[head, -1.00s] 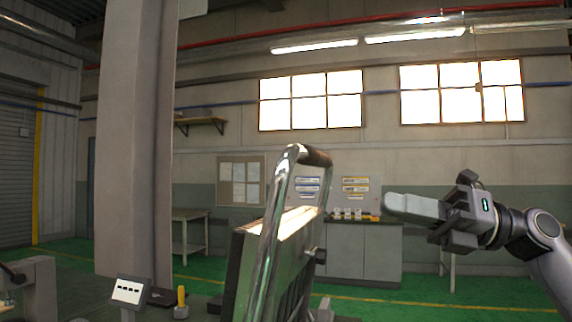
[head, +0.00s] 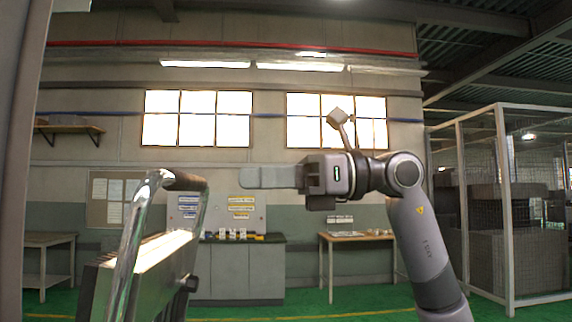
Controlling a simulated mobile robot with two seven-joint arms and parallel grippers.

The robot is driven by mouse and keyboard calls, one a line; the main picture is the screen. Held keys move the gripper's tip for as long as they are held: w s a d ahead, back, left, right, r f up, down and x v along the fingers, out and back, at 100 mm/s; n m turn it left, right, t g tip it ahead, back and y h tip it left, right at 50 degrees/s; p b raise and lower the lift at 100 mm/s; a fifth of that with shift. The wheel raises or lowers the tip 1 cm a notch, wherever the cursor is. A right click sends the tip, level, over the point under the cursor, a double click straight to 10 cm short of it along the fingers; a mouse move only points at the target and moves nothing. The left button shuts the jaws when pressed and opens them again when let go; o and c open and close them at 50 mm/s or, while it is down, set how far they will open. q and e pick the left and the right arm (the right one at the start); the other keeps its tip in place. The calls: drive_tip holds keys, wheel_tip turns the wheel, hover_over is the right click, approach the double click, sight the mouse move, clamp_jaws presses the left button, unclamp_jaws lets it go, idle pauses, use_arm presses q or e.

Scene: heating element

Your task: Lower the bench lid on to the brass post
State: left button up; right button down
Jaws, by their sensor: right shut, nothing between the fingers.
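The bench lid (head: 150,254) stands raised and tilted at the lower left of the head view, with a bright strip along its top edge. A chrome bar handle (head: 128,243) with a dark grip loops above it. My right gripper (head: 248,177) is shut and empty, pointing left. In the picture it is right of the handle and about level with its top, with a visible gap between them. The brass post is not visible. My left gripper is not in view.
A grey column fills the left edge. Behind are a grey cabinet (head: 240,270), a wooden-topped table (head: 357,237) and a side table (head: 50,240). A mesh cage (head: 505,210) stands at the right. Green floor lies open between.

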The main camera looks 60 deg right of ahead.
sight(181, 179)
drive_tip(key=p+x, duration=0.2)
drive_tip(key=x, duration=0.4)
drive_tip(key=shift+a+r, duration=0.1)
drive_tip(key=shift+r, duration=0.1)
drive_tip(key=shift+w+a+f+p, duration=0.15)
drive_tip(key=shift+w+a+p, duration=0.2)
drive_tip(key=shift+w, duration=0.15)
drive_tip(key=shift+w, duration=0.1)
